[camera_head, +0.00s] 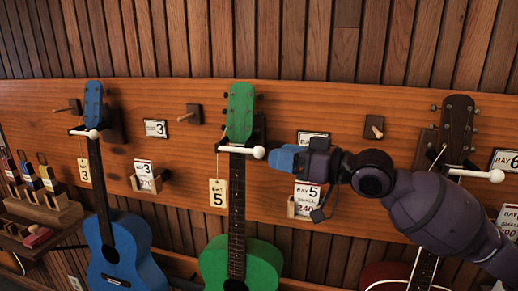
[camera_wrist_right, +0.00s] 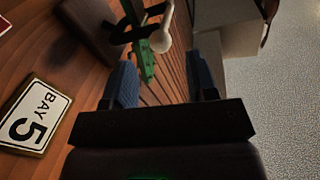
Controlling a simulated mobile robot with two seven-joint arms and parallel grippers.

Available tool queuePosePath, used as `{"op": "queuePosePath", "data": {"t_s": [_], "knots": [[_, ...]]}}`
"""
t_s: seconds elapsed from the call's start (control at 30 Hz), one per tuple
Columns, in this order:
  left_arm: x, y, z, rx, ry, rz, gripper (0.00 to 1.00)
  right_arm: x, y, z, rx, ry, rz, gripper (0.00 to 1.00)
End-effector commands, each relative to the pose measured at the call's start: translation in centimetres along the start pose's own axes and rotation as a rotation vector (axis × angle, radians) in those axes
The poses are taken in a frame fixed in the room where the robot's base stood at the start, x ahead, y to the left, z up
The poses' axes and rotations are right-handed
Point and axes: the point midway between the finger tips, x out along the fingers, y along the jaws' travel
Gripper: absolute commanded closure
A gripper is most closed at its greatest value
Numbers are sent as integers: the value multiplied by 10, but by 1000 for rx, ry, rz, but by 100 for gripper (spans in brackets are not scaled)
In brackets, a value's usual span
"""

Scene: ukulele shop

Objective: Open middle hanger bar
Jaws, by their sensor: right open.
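The middle hanger bar (camera_head: 236,150) is a white rod with a round knob at its right end. It lies across the neck of the green ukulele (camera_head: 238,200), below the green headstock. My right gripper (camera_head: 276,160), with blue fingers, is just right of the knob and apart from it. In the right wrist view the white knob (camera_wrist_right: 160,41) shows ahead of the open, empty fingers (camera_wrist_right: 165,75), with the green headstock (camera_wrist_right: 146,67) beside it. My left gripper is not in view.
A blue ukulele (camera_head: 118,252) with its own white bar hangs at left, and a dark-headed one (camera_head: 458,130) hangs at right behind my arm. The BAY 5 sign (camera_wrist_right: 32,115) and price cards (camera_head: 218,192) are close by. Wooden pegs (camera_head: 373,127) stick out from the board.

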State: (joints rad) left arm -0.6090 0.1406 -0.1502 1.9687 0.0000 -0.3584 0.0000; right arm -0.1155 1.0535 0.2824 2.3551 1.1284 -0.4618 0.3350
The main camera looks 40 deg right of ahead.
Motion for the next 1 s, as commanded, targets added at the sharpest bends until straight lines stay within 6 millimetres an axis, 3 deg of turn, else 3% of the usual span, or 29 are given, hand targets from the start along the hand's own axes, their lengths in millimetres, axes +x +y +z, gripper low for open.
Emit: {"op": "queuePosePath", "data": {"t_s": [0.5,0.93,1.0], "knots": [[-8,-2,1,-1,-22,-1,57,51,0,-1,1,1,-1,47],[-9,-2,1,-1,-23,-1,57,58,0,0,0,-1,0,47],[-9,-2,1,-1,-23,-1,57,58,0,0,0,-1,0,55]]}}
